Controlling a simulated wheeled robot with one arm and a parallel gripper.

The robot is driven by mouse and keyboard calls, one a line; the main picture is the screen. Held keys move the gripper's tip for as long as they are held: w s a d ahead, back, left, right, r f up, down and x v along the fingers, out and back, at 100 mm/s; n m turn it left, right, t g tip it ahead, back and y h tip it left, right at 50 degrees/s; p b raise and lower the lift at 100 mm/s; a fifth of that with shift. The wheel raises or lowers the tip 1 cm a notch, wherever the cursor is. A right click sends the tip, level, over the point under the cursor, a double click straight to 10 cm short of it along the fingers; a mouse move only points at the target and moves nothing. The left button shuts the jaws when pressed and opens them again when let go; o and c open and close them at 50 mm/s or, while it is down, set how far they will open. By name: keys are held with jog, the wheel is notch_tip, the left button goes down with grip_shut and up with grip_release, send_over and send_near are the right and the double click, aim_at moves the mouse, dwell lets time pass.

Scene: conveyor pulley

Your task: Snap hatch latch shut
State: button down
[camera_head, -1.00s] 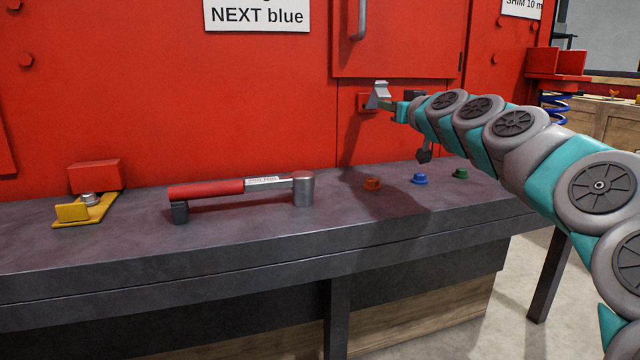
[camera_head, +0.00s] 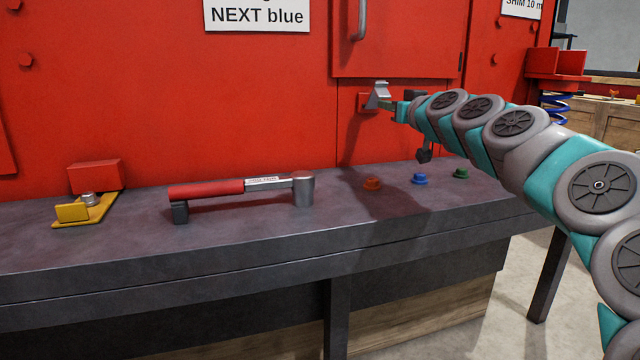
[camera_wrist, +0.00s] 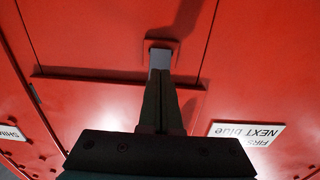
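The hatch (camera_head: 405,40) is a red door panel with a grey bar handle (camera_head: 358,20), flush in the red wall. Below its lower edge, the silver latch (camera_head: 378,93) stands on a small red mount (camera_head: 364,103). My gripper (camera_head: 387,105) reaches the latch from the right, its tips at or against the metal. In the wrist view, the dark fingers (camera_wrist: 162,82) lie side by side, almost together, with the silver latch piece (camera_wrist: 160,59) at their tips. I cannot tell whether any of the latch is between them.
A dark bench (camera_head: 240,225) runs below the wall. On it are a red-handled tool (camera_head: 205,190), a yellow bracket (camera_head: 75,212) and red (camera_head: 372,184), blue (camera_head: 419,179) and green (camera_head: 461,174) buttons. The bench front is clear.

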aim_at(383, 92)
jog(key=shift+r, duration=0.15)
jog(key=shift+w+r, duration=0.2)
jog(key=shift+r, duration=0.4)
jog(key=shift+w+a+r, duration=0.1)
jog(key=shift+r, duration=0.05)
jog(key=shift+w+a+r+p, duration=0.1)
jog(key=shift+w+r+p, duration=0.15)
jog(key=shift+r+p, duration=0.15)
jog(key=shift+w+r, duration=0.1)
jog(key=shift+r, duration=0.1)
dwell(0.3)
jog(key=shift+w+r, duration=0.3)
jog(key=shift+r, duration=0.2)
jog(key=shift+a+f, duration=0.1)
jog(key=shift+f, duration=0.1)
jog(key=shift+f+b, duration=0.45)
jog(key=shift+b, duration=0.25)
